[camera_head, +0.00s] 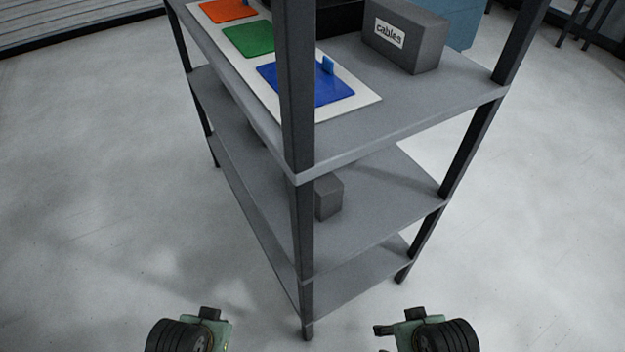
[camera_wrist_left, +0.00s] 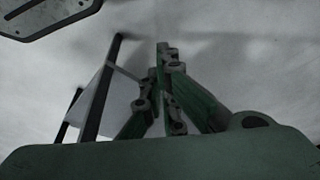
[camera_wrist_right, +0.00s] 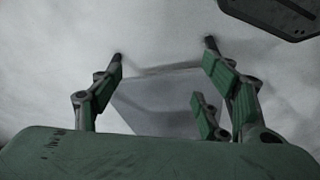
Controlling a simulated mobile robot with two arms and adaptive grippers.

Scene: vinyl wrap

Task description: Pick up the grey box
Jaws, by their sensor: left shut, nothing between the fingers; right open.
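A dark grey box with a white "cables" label (camera_head: 425,48) stands on the top shelf, toward its right side. A smaller plain grey box (camera_head: 328,198) sits on the middle shelf, partly hidden by the front post. My left gripper (camera_head: 212,314) is at the bottom of the head view, left of the shelf and apart from both boxes. In the left wrist view its fingers (camera_wrist_left: 166,52) are shut with nothing between them. My right gripper (camera_head: 390,325) is at the bottom right of centre. In the right wrist view its fingers (camera_wrist_right: 164,50) are spread open and empty.
The grey shelf unit (camera_head: 390,120) has dark upright posts (camera_head: 298,100). A white board (camera_head: 362,98) on top carries orange, green and blue mats, with a small blue piece (camera_head: 328,66) on the blue one. A blue container (camera_head: 462,22) stands behind.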

